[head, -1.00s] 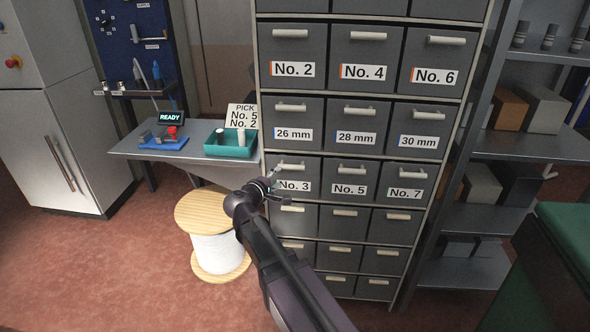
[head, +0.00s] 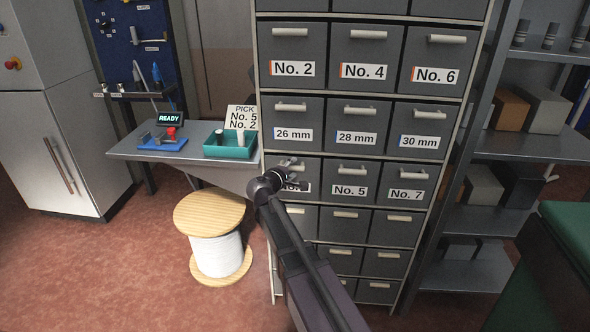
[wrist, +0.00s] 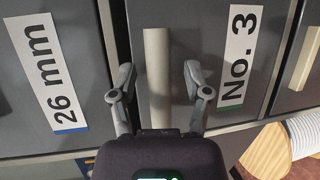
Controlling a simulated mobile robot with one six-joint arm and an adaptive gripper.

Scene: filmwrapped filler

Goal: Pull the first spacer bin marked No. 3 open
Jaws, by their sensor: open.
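The grey bin marked No. 3 (head: 314,168) is shut in the cabinet, left of the No. 5 bin and below the 26 mm bin. My gripper (head: 292,170) is in front of it and covers most of its label in the head view. In the wrist view the scene is turned sideways; the pale bar handle (wrist: 157,45) runs between the two open fingers of my gripper (wrist: 158,74), one finger on each side. A gap shows between each finger and the handle. The No. 3 label (wrist: 240,55) is right of the fingers there.
The 26 mm bin (head: 293,118) is directly above, also shut. A cable spool (head: 212,235) with wooden flanges stands on the floor left of my arm. A bench with a green tray (head: 231,150) is at left. Metal shelving (head: 480,215) stands at right.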

